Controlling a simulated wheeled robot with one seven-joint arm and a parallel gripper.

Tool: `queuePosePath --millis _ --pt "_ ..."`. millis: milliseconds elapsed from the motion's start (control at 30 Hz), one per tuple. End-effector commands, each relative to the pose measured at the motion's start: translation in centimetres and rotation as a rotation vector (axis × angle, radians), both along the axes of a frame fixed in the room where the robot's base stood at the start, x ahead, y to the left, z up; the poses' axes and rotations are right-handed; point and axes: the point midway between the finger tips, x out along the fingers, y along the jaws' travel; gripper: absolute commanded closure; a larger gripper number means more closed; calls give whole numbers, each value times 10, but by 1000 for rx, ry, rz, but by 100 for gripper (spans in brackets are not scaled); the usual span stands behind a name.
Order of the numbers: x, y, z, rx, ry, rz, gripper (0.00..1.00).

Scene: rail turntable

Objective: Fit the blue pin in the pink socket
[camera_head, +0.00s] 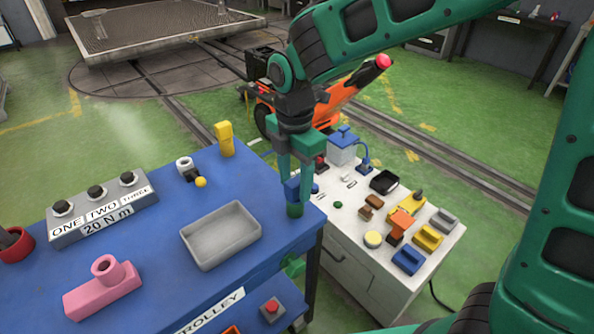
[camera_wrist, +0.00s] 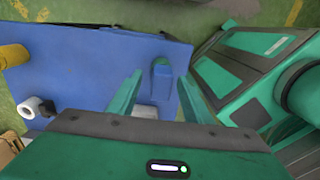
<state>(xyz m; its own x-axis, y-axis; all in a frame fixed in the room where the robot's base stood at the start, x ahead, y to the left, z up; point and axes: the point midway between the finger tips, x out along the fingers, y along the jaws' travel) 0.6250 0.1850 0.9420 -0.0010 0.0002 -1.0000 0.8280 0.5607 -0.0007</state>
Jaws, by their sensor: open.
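The blue pin (camera_wrist: 161,76) stands near the edge of the blue trolley top, between my fingers in the wrist view. In the head view the blue pin (camera_head: 292,187) is partly hidden by my fingers. My gripper (camera_head: 294,205) is open, pointing down around the pin at the trolley's right corner; it also shows in the wrist view (camera_wrist: 158,84). I cannot tell whether a finger touches the pin. The pink socket (camera_head: 104,284), a block with a raised round hollow collar, sits at the front left of the trolley top. The wrist view does not show it.
A grey tray (camera_head: 186,236) lies between pin and socket. A grey button box (camera_head: 101,222) stands at the left, with a red cup (camera_head: 14,250). A yellow block (camera_head: 224,139) and white ring (camera_head: 184,164) stand behind. A cluttered white cabinet (camera_head: 352,238) stands to the right.

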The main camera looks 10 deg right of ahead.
Motion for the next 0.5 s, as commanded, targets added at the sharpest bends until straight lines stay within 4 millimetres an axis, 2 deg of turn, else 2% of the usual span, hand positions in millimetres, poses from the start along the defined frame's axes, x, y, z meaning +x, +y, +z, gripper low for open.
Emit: queuePosePath --millis 267,433,467,500 --pt "0 0 -1 0 0 0 55" --pt "0 0 -1 0 0 0 95" --pt "0 0 -1 0 0 0 100" --pt "0 0 -1 0 0 0 100"
